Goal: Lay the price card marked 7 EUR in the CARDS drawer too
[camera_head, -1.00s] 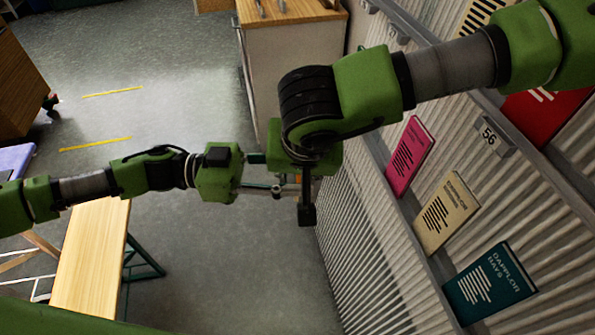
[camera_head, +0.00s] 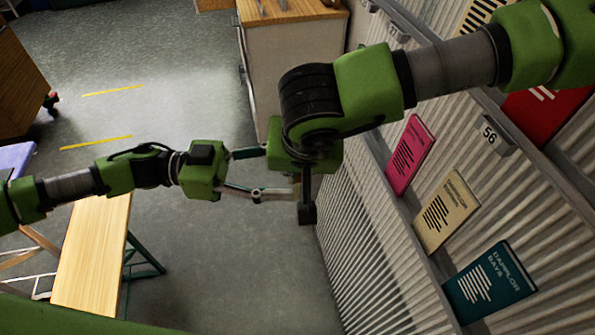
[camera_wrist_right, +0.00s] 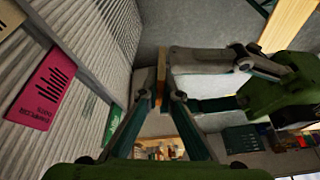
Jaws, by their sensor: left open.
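My right gripper (camera_wrist_right: 161,92) is shut on a thin tan piece (camera_wrist_right: 162,70), seen edge-on, which looks like the price card; its marking cannot be read. In the head view this gripper (camera_head: 306,205) points down under its green wrist, mostly hidden by it. My left gripper (camera_head: 262,174) comes in from the left with its fingers spread, empty, close beside the right gripper. Its spread fingers also show in the right wrist view (camera_wrist_right: 185,82), near the tan piece. No drawer marked CARDS can be made out.
A wood-topped cabinet (camera_head: 262,70) stands behind my arms. A corrugated wall rack at right holds pink (camera_head: 409,155), cream (camera_head: 447,212) and teal (camera_head: 489,285) booklets and a 56 tag (camera_head: 489,135). A wooden bench (camera_head: 92,255) stands lower left. The middle floor is clear.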

